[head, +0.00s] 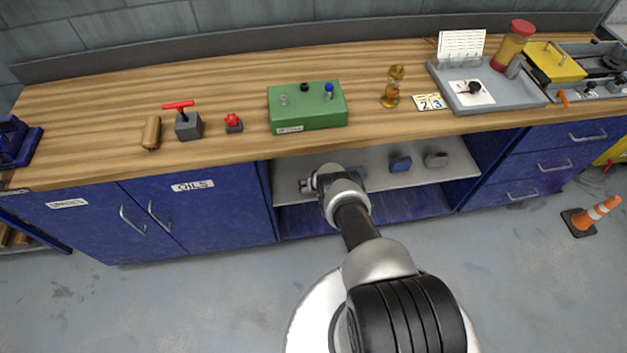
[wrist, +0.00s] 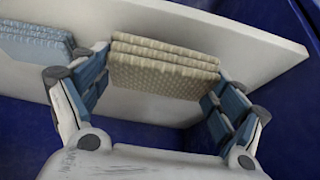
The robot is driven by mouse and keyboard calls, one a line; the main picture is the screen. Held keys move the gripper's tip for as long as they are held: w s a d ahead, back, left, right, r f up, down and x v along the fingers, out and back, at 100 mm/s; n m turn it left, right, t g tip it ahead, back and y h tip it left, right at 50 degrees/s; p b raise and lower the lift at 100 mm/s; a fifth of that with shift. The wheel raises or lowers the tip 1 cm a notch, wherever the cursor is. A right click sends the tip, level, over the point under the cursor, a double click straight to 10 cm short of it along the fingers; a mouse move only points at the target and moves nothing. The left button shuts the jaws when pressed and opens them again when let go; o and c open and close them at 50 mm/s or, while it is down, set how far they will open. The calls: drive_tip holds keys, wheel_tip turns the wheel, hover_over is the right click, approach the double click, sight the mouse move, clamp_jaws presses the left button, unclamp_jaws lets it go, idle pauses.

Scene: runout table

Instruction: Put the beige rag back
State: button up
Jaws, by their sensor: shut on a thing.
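The beige rag (wrist: 165,65) is a folded, layered stack with a woven texture in the wrist view. My gripper (wrist: 155,92) has its two blue-padded fingers on either side of the rag and is shut on it. The rag is over the pale shelf board (wrist: 270,55); I cannot tell whether it rests on it. In the head view my gripper (head: 308,186) reaches into the open bay under the bench, at the left part of the grey shelf (head: 370,182). My arm hides the rag there.
A light blue folded cloth (wrist: 30,45) lies beside the beige rag in the wrist view. In the head view a blue item (head: 400,163) and a grey item (head: 436,160) sit on the shelf. A green box (head: 308,108) stands on the benchtop above.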

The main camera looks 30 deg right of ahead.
drive_tip(key=b, duration=0.1)
drive_tip(key=w+b, duration=0.2)
drive_tip(key=b, duration=0.1)
drive_tip(key=shift+w+d+f, duration=0.2)
drive_tip(key=shift+d+f, duration=0.05)
drive_tip(key=shift+d, duration=0.05)
drive_tip(key=shift+w+d+r+b, duration=0.1)
drive_tip(key=shift+w+r+b, duration=0.1)
drive_tip(key=shift+w+b, duration=0.3)
drive_tip(key=shift+b, duration=0.35)
drive_tip(key=b, duration=0.2)
drive_tip(key=w+b, duration=0.1)
drive_tip(key=b, duration=0.2)
drive_tip(key=shift+w+d+f+b, duration=0.25)
drive_tip(key=shift+w+d+b, duration=0.05)
drive_tip(key=shift+w, duration=0.05)
drive_tip(key=shift+f+b, duration=0.25)
drive_tip(key=shift+b, duration=0.3)
drive_tip(key=shift+f+b, duration=0.45)
drive_tip(key=shift+f, duration=0.55)
drive_tip(key=shift+f, duration=0.2)
drive_tip(key=o, duration=0.8)
drive_tip(key=shift+o, duration=0.2)
